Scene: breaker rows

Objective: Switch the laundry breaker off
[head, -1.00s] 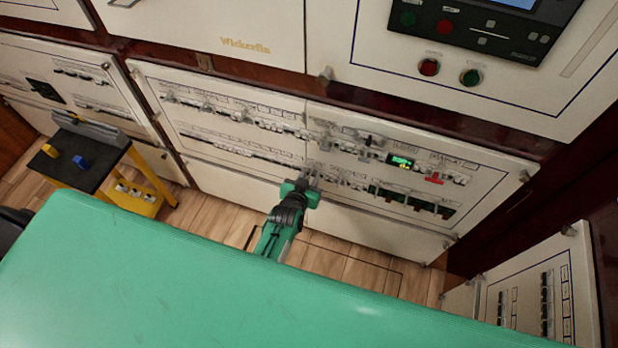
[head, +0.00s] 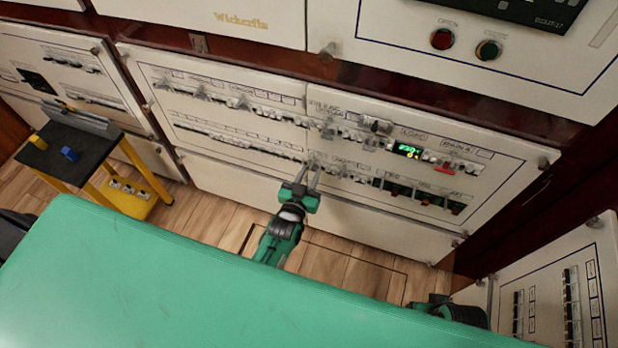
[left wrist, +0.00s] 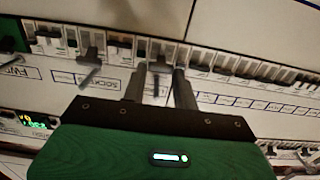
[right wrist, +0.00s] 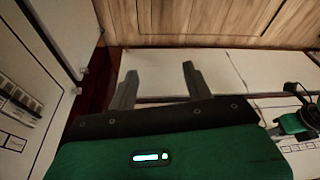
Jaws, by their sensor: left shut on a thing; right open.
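The breaker panel (head: 235,165) is a cream cabinet front with two rows of small breakers. My left gripper (head: 307,172) is at the lower row, near the middle of the panel. In the left wrist view my left gripper (left wrist: 160,78) has its fingers on either side of a grey breaker lever (left wrist: 160,67) and is shut on it. The small labels are too blurred to tell which breaker is the laundry one. In the right wrist view my right gripper (right wrist: 158,75) is open and empty, over the floor and a cabinet front.
A green-lit meter (head: 407,150) and a red lever (head: 446,167) are on the panel's right half. A yellow-framed stand (head: 70,155) with small blocks is at left. A green surface (head: 200,285) fills the foreground. Another breaker cabinet (head: 560,285) is at lower right.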

